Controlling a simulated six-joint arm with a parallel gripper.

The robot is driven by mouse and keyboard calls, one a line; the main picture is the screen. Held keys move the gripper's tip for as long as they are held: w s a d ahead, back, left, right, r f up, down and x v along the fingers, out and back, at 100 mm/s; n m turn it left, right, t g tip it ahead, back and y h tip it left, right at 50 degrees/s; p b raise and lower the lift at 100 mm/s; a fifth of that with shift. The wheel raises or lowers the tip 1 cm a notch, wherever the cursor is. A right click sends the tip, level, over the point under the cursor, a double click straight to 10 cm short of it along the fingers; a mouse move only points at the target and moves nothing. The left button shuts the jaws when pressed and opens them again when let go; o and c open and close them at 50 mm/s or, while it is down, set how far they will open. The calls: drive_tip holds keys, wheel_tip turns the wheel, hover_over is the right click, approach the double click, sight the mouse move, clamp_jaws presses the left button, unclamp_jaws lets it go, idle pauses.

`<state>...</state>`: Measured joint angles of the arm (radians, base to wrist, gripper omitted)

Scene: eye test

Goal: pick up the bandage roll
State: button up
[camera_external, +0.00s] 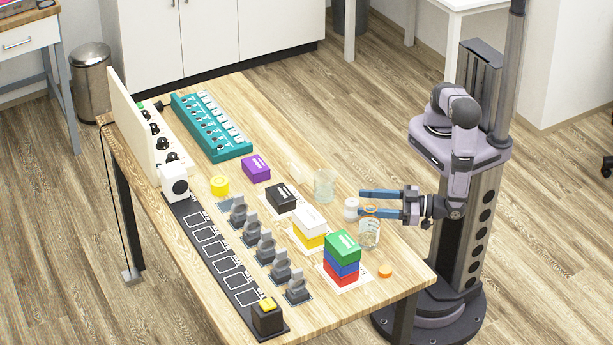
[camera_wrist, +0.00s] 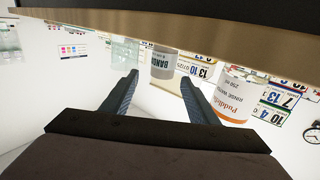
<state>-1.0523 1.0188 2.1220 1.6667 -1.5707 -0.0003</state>
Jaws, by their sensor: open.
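The bandage roll (camera_external: 351,209) is a small white cylinder standing on the wooden table, just off my fingertips. In the wrist view, which looks upside down, it (camera_wrist: 163,66) is a pale roll with a grey label whose visible letters read "BAND". My gripper (camera_external: 362,203) is open and level, with its two blue fingers pointing left at the roll. In the wrist view the roll lies ahead of the gap between the fingertips (camera_wrist: 158,79), roughly centred. I cannot tell whether the tips overlap its sides. Nothing is held.
A clear beaker (camera_external: 324,185) stands behind the roll. Stacked boxes (camera_external: 342,250) and an orange cap (camera_external: 385,271) are nearer the front.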

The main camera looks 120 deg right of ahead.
sight(352, 201)
drive_tip(key=shift+p+x, duration=0.7)
drive_tip(key=shift+x, duration=1.85)
drive_tip(key=shift+a, duration=0.1)
drive_tip(key=c, duration=1.1)
drive_tip(key=shift+r, duration=0.1)
drive_tip(key=shift+r, duration=4.95)
